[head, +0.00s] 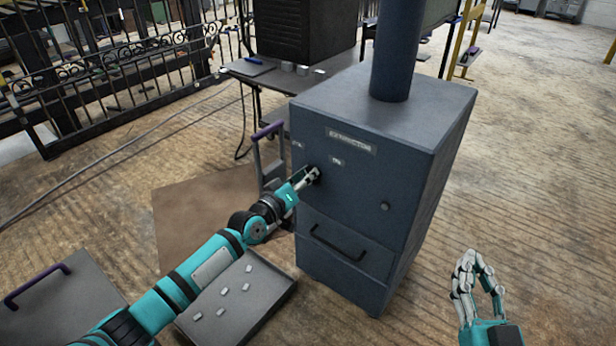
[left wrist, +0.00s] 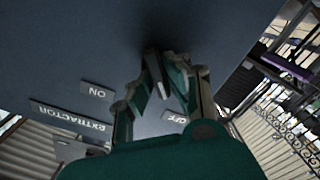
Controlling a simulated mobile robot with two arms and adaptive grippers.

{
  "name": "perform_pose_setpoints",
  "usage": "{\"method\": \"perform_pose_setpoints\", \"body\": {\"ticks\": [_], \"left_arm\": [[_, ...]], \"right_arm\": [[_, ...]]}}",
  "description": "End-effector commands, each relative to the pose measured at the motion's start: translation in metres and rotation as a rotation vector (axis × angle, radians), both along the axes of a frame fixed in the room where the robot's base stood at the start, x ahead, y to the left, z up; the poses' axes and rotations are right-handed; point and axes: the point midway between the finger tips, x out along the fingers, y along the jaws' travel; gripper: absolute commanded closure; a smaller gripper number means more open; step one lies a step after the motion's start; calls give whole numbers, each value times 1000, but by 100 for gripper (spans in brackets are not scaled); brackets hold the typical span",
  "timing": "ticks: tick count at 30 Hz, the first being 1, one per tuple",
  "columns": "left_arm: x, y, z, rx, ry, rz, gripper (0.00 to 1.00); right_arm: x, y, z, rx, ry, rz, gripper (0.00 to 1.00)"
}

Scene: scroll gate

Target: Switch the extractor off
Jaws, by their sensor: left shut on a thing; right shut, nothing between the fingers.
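The extractor (head: 345,205) is a dark blue-grey cabinet with a nameplate (head: 351,140) on its front. Below the plate are an ON label (head: 337,161) and, further left, an OFF label (head: 297,145). My left gripper (head: 312,174) is at the front panel below these labels, shut on the grey switch handle (left wrist: 155,72). In the left wrist view, upside down, the ON label (left wrist: 97,91) lies left of the fingers and the OFF label (left wrist: 175,117) right. The fingers partly hide the handle; which label it points to is unclear. My right gripper (head: 473,260) is shut and empty, away from the cabinet.
A round knob (head: 385,206) and a drawer handle (head: 338,245) are also on the cabinet front. A grey tray (head: 262,307) with several small pale pieces lies under my left arm. A table (head: 262,75) stands behind. The floor to the right is clear.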

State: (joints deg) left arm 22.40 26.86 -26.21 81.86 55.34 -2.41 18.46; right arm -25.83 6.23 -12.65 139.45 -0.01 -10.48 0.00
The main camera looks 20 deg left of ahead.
Motion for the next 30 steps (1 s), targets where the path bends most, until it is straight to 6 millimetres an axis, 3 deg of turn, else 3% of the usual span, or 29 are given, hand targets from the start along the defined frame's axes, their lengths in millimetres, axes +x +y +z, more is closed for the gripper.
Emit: {"method": "perform_pose_setpoints", "body": {"ticks": [4, 5, 10, 20, 23, 30], "left_arm": [[0, 0, -1, -3, 3, -1, 100], [0, 0, -1, -3, 3, -1, 84], [0, 0, -1, -1, 2, 0, 64], [-5, 2, -1, -2, 1, 0, 64], [-17, 6, -2, -1, 3, 0, 64], [-65, 24, -3, 1, 4, 0, 64]], "right_arm": [[0, 0, 0, 0, 1, 1, 100], [0, 0, 0, -1, 2, 1, 100], [0, 0, -1, -1, 4, 1, 100], [0, 1, 1, -3, -1, 2, 100], [0, 0, 0, -2, 1, 2, 100], [0, 0, 0, -1, 2, 1, 100]]}}
